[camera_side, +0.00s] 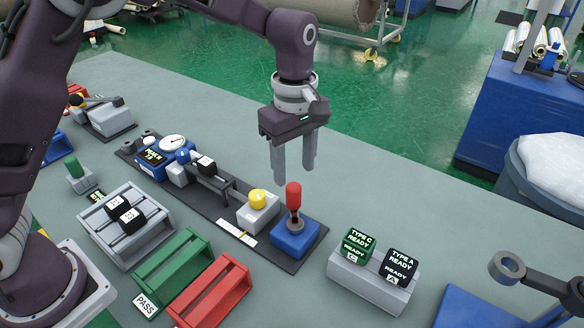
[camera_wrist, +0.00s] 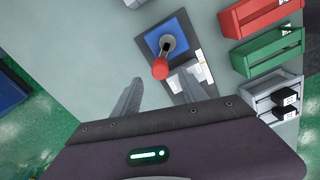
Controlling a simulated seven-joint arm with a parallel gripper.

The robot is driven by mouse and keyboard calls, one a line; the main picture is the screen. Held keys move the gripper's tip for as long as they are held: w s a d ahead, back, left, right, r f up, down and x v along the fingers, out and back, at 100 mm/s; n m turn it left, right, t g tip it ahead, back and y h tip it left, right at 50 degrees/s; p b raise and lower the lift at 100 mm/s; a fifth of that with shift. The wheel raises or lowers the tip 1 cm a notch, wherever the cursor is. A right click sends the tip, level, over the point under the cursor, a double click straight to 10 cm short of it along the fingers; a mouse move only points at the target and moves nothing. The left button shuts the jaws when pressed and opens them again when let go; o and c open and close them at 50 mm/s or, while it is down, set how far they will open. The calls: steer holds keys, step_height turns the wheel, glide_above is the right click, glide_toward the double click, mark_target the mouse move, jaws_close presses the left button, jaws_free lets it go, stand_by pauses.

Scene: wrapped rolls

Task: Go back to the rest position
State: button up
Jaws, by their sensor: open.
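My gripper (camera_side: 294,165) hangs pointing down above the grey table, with its two fingers apart and nothing between them. It is just above and behind the red-handled lever (camera_side: 294,196), which stands on a blue base (camera_side: 296,238). In the wrist view the red knob (camera_wrist: 160,69) shows ahead of the fingertips, and my gripper (camera_wrist: 160,85) has a clear gap between its fingers. The fingers look apart from the knob.
A yellow button box (camera_side: 258,205) and a gauge unit (camera_side: 172,145) share the dark strip. Green (camera_side: 172,262) and red (camera_side: 213,292) trays lie in front. A grey holder (camera_side: 368,284) with TYPE C and TYPE A blocks stands right. Table behind the gripper is clear.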

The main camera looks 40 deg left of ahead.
steer(key=s+a+r+m+t+h, duration=0.2)
steer(key=s+a+r+m, duration=0.55)
steer(key=s+r, duration=0.5)
steer(key=s+a+m+t+y, duration=0.1)
steer(key=s+a+m, duration=0.1)
steer(key=s, duration=0.5)
steer(key=s+a+m+t+y, duration=0.1)
steer(key=s+a+m+t, duration=0.1)
steer(key=s+m, duration=0.3)
steer(key=shift+s+a+f+t, duration=0.3)
steer(key=shift+s+a, duration=0.3)
steer(key=shift+s, duration=0.3)
steer(key=shift+r, duration=0.1)
